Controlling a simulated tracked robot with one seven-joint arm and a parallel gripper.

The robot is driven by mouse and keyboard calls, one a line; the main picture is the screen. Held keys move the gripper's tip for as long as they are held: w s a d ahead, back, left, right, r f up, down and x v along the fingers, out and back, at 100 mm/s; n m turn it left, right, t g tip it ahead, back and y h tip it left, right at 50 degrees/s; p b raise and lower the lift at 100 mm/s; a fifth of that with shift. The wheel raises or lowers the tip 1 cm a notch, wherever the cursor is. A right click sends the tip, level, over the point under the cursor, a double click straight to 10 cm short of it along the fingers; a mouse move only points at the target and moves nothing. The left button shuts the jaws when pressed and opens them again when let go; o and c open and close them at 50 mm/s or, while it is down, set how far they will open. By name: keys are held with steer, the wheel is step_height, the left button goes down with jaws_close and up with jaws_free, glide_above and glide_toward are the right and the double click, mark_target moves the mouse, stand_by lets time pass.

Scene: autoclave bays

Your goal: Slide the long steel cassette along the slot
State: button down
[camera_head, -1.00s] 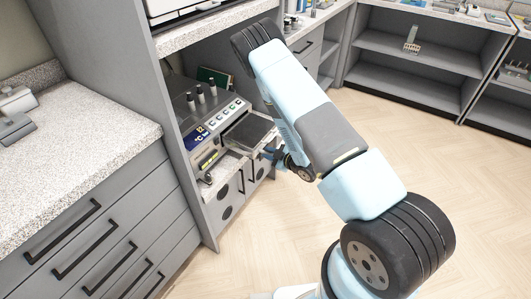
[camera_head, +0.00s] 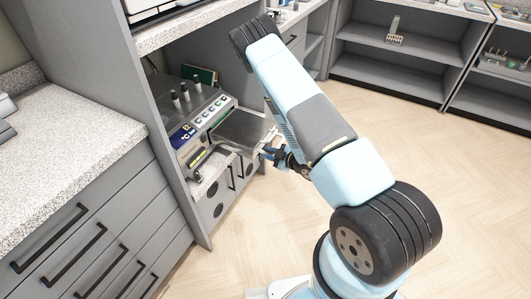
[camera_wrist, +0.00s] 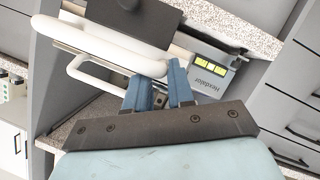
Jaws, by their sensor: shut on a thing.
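The long steel cassette (camera_head: 240,130) is a flat dark grey box with a pale front edge. It sticks out of the front of a bench unit in the left bay. In the wrist view its dark top (camera_wrist: 135,18) shows behind a thick white rounded bar and a white loop handle (camera_wrist: 88,80). My gripper (camera_head: 270,154) is at the cassette's outer end. Its two blue fingers (camera_wrist: 160,85) are close together at the right end of the white bar, shut on the cassette's handle. The exact contact and the cassette's inner end are hidden.
The bench unit (camera_head: 203,125) has a blue display, buttons and several dark-capped posts on top. A speckled counter (camera_head: 70,135) with drawers is at left. Open shelves (camera_head: 390,62) stand at the back. The floor at right is clear.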

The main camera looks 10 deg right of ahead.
steer(key=s+d, duration=0.5)
steer(key=d, duration=0.2)
steer(key=shift+s+f, duration=0.2)
steer(key=shift+s, duration=0.05)
stand_by(0.7)
steer(key=c, duration=0.9)
jaws_free()
steer(key=shift+r, duration=0.1)
steer(key=shift+d, duration=0.1)
